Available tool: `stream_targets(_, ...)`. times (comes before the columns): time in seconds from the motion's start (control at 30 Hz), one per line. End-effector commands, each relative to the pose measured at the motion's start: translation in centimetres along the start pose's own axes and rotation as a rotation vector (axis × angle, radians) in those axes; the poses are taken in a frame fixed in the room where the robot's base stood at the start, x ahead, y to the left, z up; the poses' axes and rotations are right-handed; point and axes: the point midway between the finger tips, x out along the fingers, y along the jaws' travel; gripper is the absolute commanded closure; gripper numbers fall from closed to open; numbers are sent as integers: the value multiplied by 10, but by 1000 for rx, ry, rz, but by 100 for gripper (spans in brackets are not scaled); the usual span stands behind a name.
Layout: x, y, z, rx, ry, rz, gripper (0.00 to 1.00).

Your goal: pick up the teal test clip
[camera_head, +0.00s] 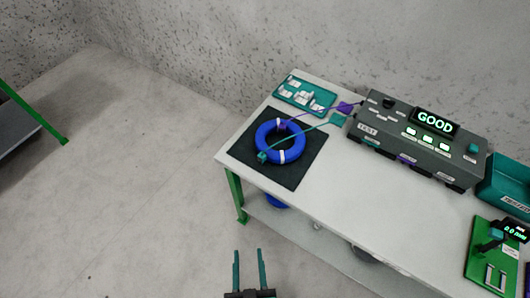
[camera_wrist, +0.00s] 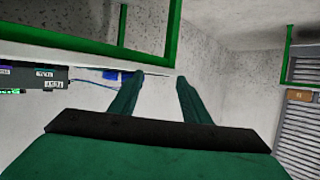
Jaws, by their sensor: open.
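The teal test clip (camera_head: 263,157) is small and sits at the lower left of the blue cable coil (camera_head: 260,141). A thin teal lead runs from it across the coil to a teal plug at the tester. The coil lies on a dark mat (camera_head: 300,171) on the white table. A purple clip (camera_head: 281,125) is at the coil's upper edge, with a purple lead to the tester. My gripper (camera_head: 248,252) is open and empty, in front of the table and well apart from the clip. Its open fingers also show in the wrist view (camera_wrist: 157,85), where the clip cannot be made out.
The grey tester (camera_head: 415,150) reads GOOD at the table's back. A teal tray (camera_head: 305,95) with small parts lies behind the mat. A teal bin (camera_head: 505,178) and green fixture (camera_head: 490,262) stand at right. The green-legged table edge (camera_head: 232,172) lies between my gripper and the mat.

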Motion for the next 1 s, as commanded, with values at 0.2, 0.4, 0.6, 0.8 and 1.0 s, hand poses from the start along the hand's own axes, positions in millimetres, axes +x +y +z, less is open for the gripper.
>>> stream_targets(0.2,74,-14,11,8,-96,43,57)
stream_targets(0.4,131,-20,2,12,-159,132,57)
stream_targets(0.6,176,-23,-32,36,-172,270,57)
stream_targets(0.8,205,-20,-85,101,-130,449,57)
stream_targets(1.0,211,-18,-135,186,-61,608,57)
